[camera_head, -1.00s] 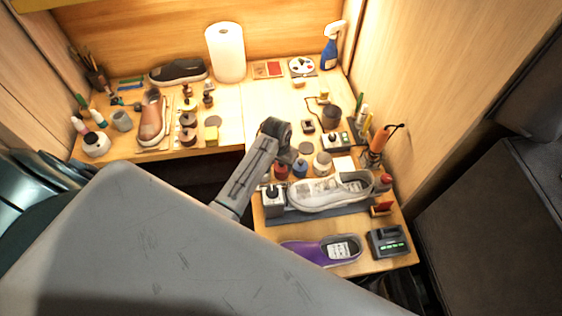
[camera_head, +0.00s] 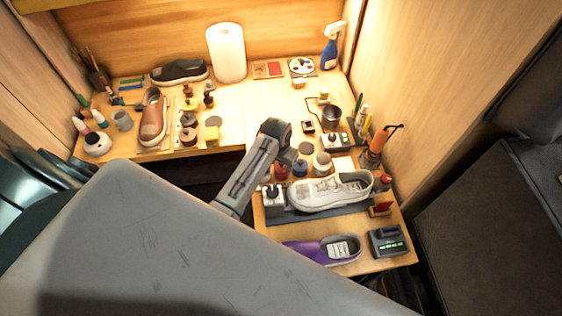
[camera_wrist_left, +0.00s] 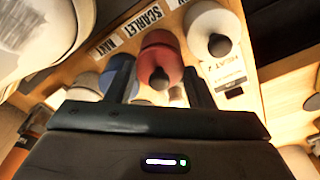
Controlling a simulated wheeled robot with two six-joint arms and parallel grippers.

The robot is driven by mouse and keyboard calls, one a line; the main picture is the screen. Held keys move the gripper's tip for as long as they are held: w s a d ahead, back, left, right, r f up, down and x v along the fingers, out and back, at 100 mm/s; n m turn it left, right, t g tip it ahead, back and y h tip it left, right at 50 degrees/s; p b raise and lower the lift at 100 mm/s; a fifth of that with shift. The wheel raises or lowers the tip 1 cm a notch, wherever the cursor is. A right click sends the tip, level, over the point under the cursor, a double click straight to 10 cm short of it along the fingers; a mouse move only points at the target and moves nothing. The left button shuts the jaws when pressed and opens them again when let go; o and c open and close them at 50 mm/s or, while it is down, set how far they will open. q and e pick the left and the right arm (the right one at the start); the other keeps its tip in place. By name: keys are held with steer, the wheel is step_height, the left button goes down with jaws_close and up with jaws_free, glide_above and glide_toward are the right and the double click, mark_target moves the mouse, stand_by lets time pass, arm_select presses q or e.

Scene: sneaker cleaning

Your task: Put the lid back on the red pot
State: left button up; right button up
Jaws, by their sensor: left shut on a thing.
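The red pot (camera_head: 281,171) stands in the row of small pots behind the white sneaker. My left gripper (camera_head: 288,161) points down at this row, partly covering the red pot. In the left wrist view its two dark fingers (camera_wrist_left: 157,78) stand apart, one on each side of the red pot (camera_wrist_left: 158,55). A lid with a dark round knob (camera_wrist_left: 159,79) shows between the fingers, and the gripper is shut on this lid. I cannot tell whether the lid touches the pot's rim. My right gripper is not in view.
A blue pot (camera_head: 300,168) and a white pot (camera_head: 322,164) stand close to the right. The bench's back middle (camera_head: 255,105) is clear.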

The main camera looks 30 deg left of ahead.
arm_select(q)
steer(key=shift+f, duration=0.15)
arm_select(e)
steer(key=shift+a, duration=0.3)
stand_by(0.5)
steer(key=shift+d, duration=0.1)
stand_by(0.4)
arm_select(q)
steer(key=o, duration=1)
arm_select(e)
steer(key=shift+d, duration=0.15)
arm_select(q)
steer(key=shift+o, duration=0.6)
steer(key=o, duration=0.4)
steer(key=shift+r, duration=3.5)
